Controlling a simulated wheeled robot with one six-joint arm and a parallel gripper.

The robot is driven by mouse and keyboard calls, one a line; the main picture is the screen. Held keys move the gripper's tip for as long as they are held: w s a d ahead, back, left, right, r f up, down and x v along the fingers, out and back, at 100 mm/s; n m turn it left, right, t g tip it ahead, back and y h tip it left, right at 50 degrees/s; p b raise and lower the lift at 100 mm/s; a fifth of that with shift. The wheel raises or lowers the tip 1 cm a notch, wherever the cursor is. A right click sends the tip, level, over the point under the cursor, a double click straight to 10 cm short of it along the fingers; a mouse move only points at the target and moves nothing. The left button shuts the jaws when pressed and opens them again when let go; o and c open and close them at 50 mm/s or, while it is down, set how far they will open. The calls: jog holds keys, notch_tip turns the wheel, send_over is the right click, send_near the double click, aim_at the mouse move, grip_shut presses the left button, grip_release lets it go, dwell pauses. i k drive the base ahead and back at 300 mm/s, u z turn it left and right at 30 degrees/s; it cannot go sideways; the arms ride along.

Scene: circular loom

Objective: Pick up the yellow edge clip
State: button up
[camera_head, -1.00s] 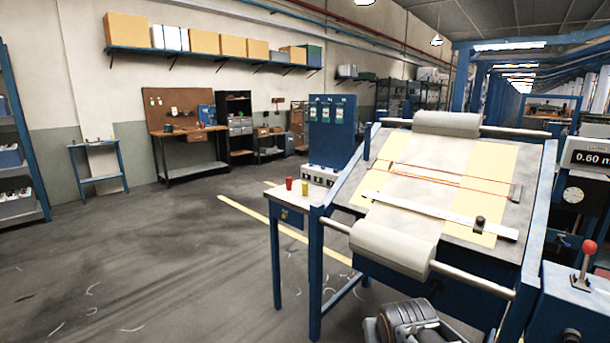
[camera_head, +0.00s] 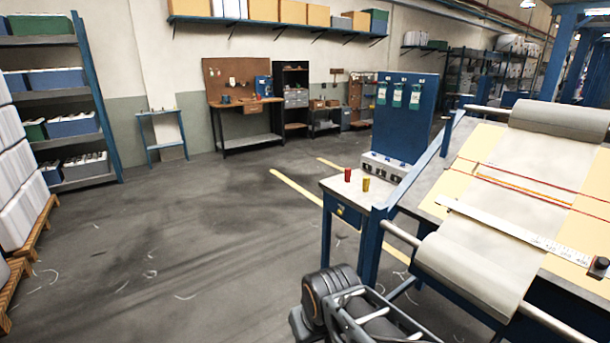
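A small yellow piece (camera_head: 366,184), which looks like the yellow edge clip, stands upright on the small side table (camera_head: 340,188) left of the loom frame. A similar red piece (camera_head: 348,174) stands just left of it, with a small gap between them. Both are too small to see in detail. My gripper (camera_head: 378,318) shows in part at the bottom edge, dark grey, well in front of and below the table. Its fingertips cannot be made out. Nothing of mine touches the yellow piece.
A sloped blue-framed table (camera_head: 455,163) with pale rolls and a ruler bar fills the right side. A blue cabinet with green tags (camera_head: 405,115) stands behind the side table. Shelves (camera_head: 60,85) and white stacks (camera_head: 15,180) are at left. The floor between is open.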

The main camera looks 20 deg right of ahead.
aim_at(366, 181)
jog(key=u, duration=0.25)
jog(key=i, duration=1.7)
jog(key=z, duration=0.75)
jog(key=i, duration=0.9)
jog(key=z, duration=0.95)
